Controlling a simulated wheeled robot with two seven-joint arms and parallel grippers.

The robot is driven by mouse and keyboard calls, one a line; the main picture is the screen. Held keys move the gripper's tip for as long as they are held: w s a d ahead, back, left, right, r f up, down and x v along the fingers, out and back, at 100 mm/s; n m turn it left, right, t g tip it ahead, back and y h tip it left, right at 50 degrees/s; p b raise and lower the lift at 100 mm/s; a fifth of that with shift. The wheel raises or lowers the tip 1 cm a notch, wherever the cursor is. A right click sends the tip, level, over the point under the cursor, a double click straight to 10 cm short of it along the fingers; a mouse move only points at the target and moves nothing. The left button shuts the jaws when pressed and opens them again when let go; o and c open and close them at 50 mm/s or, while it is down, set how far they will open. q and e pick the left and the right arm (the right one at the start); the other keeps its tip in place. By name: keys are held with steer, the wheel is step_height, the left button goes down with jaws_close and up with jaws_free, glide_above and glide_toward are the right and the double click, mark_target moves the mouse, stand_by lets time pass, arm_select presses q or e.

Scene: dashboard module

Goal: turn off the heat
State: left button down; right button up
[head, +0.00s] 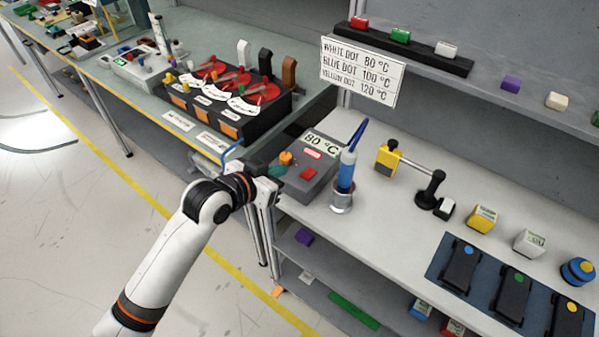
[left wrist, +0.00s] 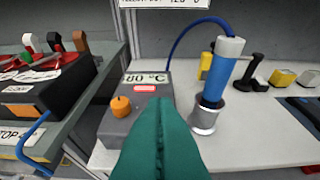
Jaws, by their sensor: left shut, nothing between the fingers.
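The grey heat control box (head: 305,190) stands on the right-hand bench, with an "80 °C" label (head: 322,143) on top. It has an orange knob (head: 286,158), a red lit indicator (head: 312,154) and a red button (head: 308,173). A blue heat tool (head: 347,168) stands upright in a metal holder (head: 342,201) beside the box. My left gripper (head: 278,171) is shut and empty at the box's near left side. In the left wrist view, its teal fingers (left wrist: 160,125) cover the box's front right part, and the red button is hidden. My right gripper is not in view.
A left bench holds a black unit with red dials (head: 225,105). A temperature sign (head: 362,72) hangs above the box. A yellow block with a black lever (head: 390,158) and phone-like black items (head: 460,263) lie to the right. The bench between is partly clear.

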arm_select(q)
steer(key=p, duration=0.2)
glide_above(300, 183)
steer(key=f, duration=0.4)
steer(key=shift+w+d+f, duration=0.15)
steer(key=shift+w+d, duration=0.25)
steer(key=f, duration=0.2)
steer(key=f+p, duration=0.1)
steer(key=shift+s+a+f, duration=0.15)
steer(key=shift+s+a, duration=0.15)
steer(key=shift+s+f, duration=0.1)
steer(key=shift+f, duration=0.2)
steer(key=shift+f, duration=0.15)
